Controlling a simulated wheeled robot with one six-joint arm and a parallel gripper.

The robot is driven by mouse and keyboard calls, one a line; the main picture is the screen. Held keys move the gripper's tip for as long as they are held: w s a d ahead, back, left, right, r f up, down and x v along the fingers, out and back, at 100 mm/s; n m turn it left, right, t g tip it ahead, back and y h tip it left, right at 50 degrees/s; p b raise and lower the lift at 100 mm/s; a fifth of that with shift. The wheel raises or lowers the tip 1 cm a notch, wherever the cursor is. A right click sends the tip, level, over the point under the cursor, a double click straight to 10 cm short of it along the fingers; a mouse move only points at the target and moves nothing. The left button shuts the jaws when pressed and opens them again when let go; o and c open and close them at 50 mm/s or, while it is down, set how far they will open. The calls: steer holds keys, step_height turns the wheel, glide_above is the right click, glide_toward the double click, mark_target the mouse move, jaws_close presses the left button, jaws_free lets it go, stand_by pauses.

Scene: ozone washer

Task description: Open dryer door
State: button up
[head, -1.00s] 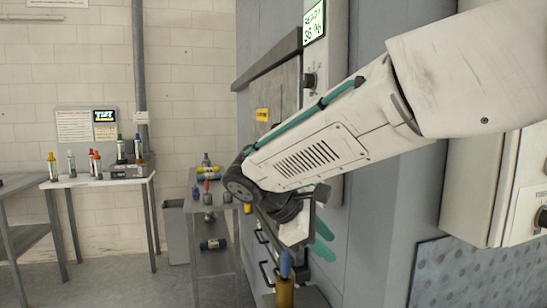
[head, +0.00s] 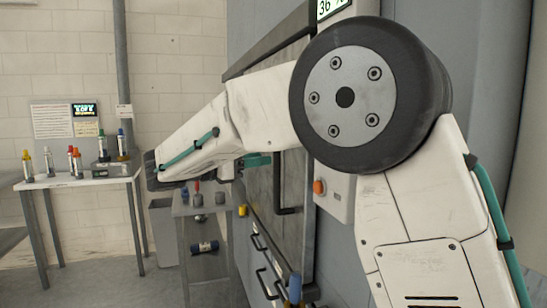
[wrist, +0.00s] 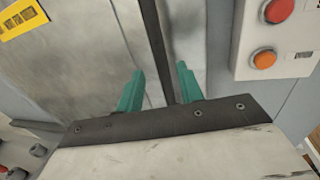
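The dryer door (head: 260,199) is a worn grey metal panel, seen at a steep angle in the head view and close up in the wrist view (wrist: 96,62). It looks shut. A dark upright handle (head: 280,185) stands near its right edge. My gripper (wrist: 160,78) is open, with two teal fingers spread apart and pointing at the door. In the wrist view a dark upright bar, apparently the handle (wrist: 151,35), runs down between the fingers. I cannot tell whether they touch it. In the head view my arm hides much of the door.
A control box with red and orange buttons (wrist: 263,60) is just right of the door. A yellow label (wrist: 20,18) is on the door's left. Drawers with dark handles (head: 262,283) lie below. A cart (head: 205,262) and a table with bottles (head: 75,180) stand left.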

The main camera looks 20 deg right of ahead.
steer(key=w+d, duration=0.1)
steer(key=d, duration=0.5)
jaws_close()
